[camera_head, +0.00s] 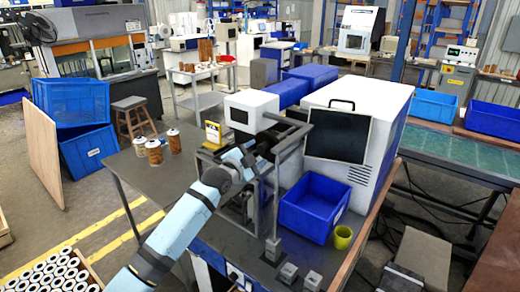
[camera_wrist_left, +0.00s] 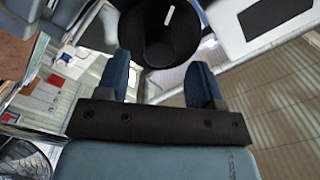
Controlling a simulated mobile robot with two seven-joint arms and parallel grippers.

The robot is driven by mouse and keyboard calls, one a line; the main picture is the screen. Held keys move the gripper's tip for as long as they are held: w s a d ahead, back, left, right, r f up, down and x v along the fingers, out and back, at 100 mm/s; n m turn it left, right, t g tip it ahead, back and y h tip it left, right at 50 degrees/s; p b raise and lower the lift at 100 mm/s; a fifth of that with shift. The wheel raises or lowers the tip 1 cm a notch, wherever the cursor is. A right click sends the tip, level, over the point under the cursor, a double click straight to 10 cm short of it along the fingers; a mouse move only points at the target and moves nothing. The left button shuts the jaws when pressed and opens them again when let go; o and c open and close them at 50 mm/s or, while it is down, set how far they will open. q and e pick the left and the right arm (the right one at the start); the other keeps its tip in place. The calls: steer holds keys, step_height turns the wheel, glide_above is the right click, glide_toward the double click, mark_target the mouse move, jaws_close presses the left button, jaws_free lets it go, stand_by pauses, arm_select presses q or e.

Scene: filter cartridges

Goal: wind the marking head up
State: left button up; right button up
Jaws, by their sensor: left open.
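The marking machine stands on the dark bench, a white box-shaped head (camera_head: 251,110) with a dark front on a dark metal frame (camera_head: 293,135). My left arm reaches in from the lower left. Its gripper (camera_head: 262,150) is at the frame, just below the white head; the fingertips are hard to make out there. In the left wrist view my left gripper (camera_wrist_left: 160,82) is open, its two blue fingers apart. A black round knob-like part (camera_wrist_left: 160,45) with a white mark lies just beyond and between the fingertips. I cannot tell whether they touch it. My right gripper is not in view.
A blue bin (camera_head: 314,207) and a yellow-green cup (camera_head: 342,237) stand right of the frame. A large white cabinet with a dark screen (camera_head: 338,135) is behind them.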

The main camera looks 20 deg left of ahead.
mark_target(264, 148)
arm_select(q)
steer(key=shift+x, duration=1.45)
steer(key=shift+s, duration=0.1)
steer(key=shift+c, duration=0.4)
steer(key=c, duration=0.9)
steer(key=shift+o, duration=0.2)
